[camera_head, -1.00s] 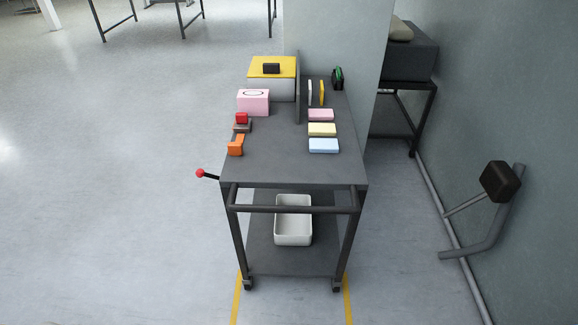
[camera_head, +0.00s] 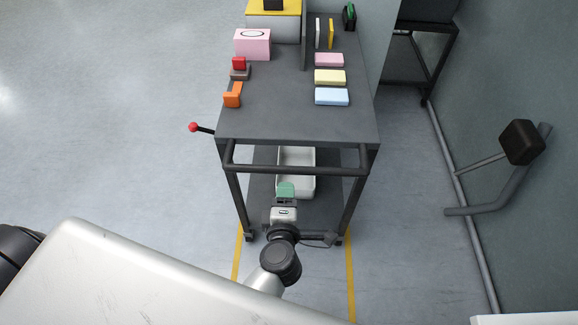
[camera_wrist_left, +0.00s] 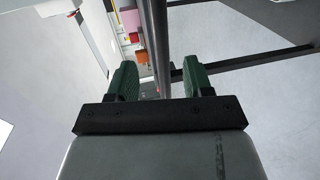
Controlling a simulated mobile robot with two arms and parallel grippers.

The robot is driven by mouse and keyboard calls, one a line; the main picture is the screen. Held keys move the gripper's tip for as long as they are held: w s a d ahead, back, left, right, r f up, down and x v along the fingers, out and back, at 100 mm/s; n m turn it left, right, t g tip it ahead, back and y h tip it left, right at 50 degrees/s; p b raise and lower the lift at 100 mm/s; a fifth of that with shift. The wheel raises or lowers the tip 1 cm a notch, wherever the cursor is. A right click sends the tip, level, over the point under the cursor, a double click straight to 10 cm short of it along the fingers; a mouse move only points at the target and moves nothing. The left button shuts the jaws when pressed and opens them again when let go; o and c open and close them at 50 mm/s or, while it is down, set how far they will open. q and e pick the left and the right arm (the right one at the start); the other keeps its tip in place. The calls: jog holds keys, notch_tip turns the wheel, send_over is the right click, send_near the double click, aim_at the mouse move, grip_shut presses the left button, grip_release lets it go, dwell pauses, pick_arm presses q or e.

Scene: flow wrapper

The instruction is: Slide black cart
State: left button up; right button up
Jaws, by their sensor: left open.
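The black cart (camera_head: 290,124) stands ahead with its push handle (camera_head: 300,170), a dark horizontal bar, facing me. My left gripper (camera_head: 286,188) is in front of the handle in the head view, below it in the picture. It is open, with green finger pads. In the left wrist view the gripper (camera_wrist_left: 161,82) has a grey bar (camera_wrist_left: 160,35), seemingly the handle, lined up with the gap between its fingers. I cannot tell whether the bar is within the fingers or just beyond. My right gripper is not in view.
A lever with a red knob (camera_head: 193,127) sticks out from the cart's left side. Boxes and small items stand on its top, and a white bin (camera_head: 298,158) on its lower shelf. A wall with a bent pipe fixture (camera_head: 500,190) is at right. Floor at left is clear.

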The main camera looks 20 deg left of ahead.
aim_at(288, 173)
pick_arm(q)
jog(key=x, duration=0.9)
jog(key=shift+w+f, duration=0.15)
jog(key=shift+w, duration=0.15)
grip_shut()
